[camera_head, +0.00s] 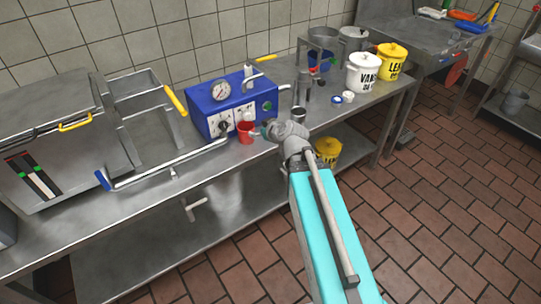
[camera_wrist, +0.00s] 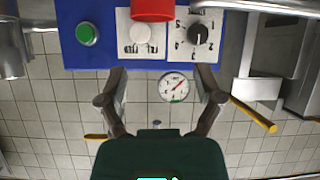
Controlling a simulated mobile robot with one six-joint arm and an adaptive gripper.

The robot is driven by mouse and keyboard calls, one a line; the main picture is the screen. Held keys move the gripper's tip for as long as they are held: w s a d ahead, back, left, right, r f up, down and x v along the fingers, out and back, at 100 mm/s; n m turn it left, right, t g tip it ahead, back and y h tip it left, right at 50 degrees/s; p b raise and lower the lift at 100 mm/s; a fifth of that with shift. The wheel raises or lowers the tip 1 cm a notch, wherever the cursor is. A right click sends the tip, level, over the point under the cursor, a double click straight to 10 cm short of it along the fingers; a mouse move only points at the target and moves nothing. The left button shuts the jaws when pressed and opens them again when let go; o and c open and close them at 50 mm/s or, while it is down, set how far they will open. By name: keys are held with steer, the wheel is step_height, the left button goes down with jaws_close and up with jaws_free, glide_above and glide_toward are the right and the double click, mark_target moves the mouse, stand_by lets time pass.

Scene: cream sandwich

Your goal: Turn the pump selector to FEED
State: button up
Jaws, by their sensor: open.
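The blue pump box (camera_head: 205,99) stands on the steel bench in the head view. Its front, upside down in the wrist view, carries a white selector knob (camera_wrist: 141,35) on a white plate. The lettering by this knob is too small to read, and its setting cannot be told. A black knob (camera_wrist: 199,34) with a numbered scale is to its right in the wrist view, and a green button (camera_wrist: 87,34) to its left. My gripper (camera_wrist: 162,70) is open and empty, its fingers spread before the panel, apart from the selector.
A round gauge (camera_head: 221,91) tops the box. A steel pipe (camera_head: 170,166) lies to the left. White and yellow buckets (camera_head: 362,76) stand at right.

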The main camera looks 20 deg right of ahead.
steer(key=s+a+r+m+g+h+p, duration=0.1)
steer(key=s+m+g+h+p, duration=0.3)
steer(key=s+g+p, duration=0.6)
steer(key=shift+s+r+m+g, duration=0.35)
steer(key=shift+s+g, duration=0.35)
steer(key=shift+s, duration=2.15)
steer(key=shift+f, duration=0.1)
steer(key=shift+r+p, duration=1.05)
steer(key=shift+p, duration=0.2)
